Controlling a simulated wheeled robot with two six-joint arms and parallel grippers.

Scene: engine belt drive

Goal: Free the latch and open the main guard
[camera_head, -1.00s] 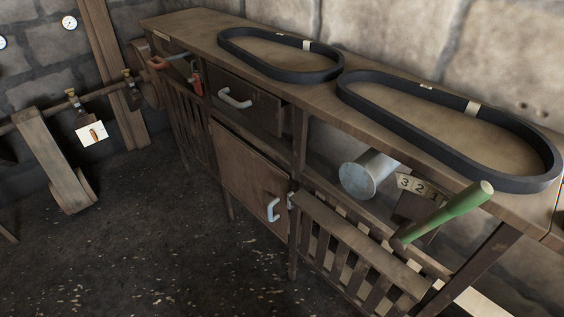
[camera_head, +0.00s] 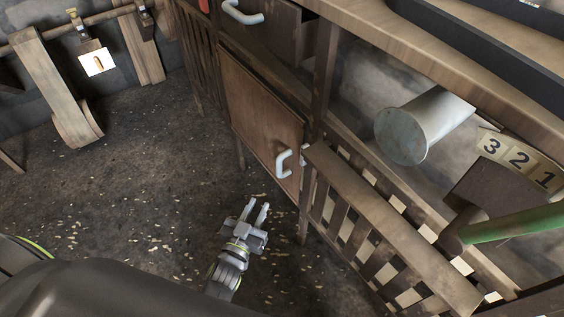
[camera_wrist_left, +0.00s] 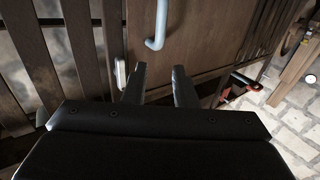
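A brown panel door (camera_head: 262,112), which appears to be the main guard, hangs shut in the bench front. It bears a pale U-shaped handle (camera_head: 283,163), also seen in the left wrist view (camera_wrist_left: 156,32). A small pale piece, likely the latch (camera_head: 304,158), sits at the door's edge by the post. It shows in the left wrist view (camera_wrist_left: 120,73), left of the fingers. My left gripper (camera_head: 257,210) is open and empty, below and in front of the handle, apart from it. In the wrist view its fingers (camera_wrist_left: 160,84) point toward the door. My right gripper is not in view.
A slatted panel (camera_head: 385,240) stands right of the door. Beyond it are a grey cylinder (camera_head: 403,138), number plates (camera_head: 518,158) and a green lever (camera_head: 515,222). A drawer with a handle (camera_head: 243,14) is above. The floor (camera_head: 150,190) before the door is clear.

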